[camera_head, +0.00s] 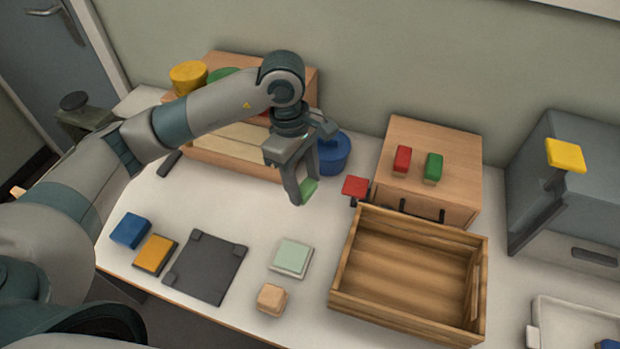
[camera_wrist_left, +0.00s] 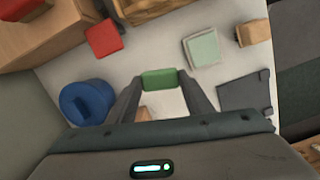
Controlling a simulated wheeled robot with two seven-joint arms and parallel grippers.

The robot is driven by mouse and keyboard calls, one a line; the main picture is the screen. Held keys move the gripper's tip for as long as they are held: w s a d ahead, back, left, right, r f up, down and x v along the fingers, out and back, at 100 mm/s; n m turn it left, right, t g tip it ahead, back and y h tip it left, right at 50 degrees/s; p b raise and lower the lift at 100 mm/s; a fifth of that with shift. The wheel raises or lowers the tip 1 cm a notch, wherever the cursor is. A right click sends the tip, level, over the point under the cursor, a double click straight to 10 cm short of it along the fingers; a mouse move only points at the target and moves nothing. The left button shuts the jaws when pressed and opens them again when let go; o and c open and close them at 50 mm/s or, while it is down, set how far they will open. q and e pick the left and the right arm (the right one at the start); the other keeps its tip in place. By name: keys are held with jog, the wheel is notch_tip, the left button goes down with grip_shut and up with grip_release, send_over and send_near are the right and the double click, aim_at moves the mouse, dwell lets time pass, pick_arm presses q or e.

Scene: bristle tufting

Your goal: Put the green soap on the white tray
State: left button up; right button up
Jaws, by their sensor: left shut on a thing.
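My left gripper (camera_head: 303,193) is shut on the green soap (camera_head: 309,186), a small green block held above the table near its middle. In the left wrist view the soap (camera_wrist_left: 160,79) sits between the two fingertips. The white tray (camera_head: 536,310) is at the lower right of the head view, partly cut off by the frame, with a blue thing at its edge. The held soap is well to the left of the tray. My right gripper is not in view.
An open wooden crate (camera_head: 358,294) stands between the soap and the tray. Behind it is a wooden box (camera_head: 440,135) with red and green blocks on top. A grey appliance (camera_head: 590,175) stands at right. A pale green block (camera_head: 292,258) lies on the table.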

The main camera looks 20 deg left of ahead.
pick_arm(q)
jog(key=m, duration=0.1)
jog(key=a+m, duration=0.1)
jog(key=m, duration=0.1)
jog(key=shift+s+r, duration=0.35)
jog(key=shift+r, duration=0.05)
jog(key=s+a+m, duration=0.1)
jog(key=m, duration=0.3)
jog(key=s+a+r+m+g+y, duration=0.1)
jog(key=m, duration=0.3)
jog(key=s+a+r+m, duration=0.1)
jog(key=a+m, duration=0.1)
jog(key=m, duration=0.2)
jog(key=shift+s+r+y, duration=0.2)
jog(key=shift+s+y, duration=0.05)
jog(key=shift+y, duration=0.15)
jog(key=shift+d, duration=0.1)
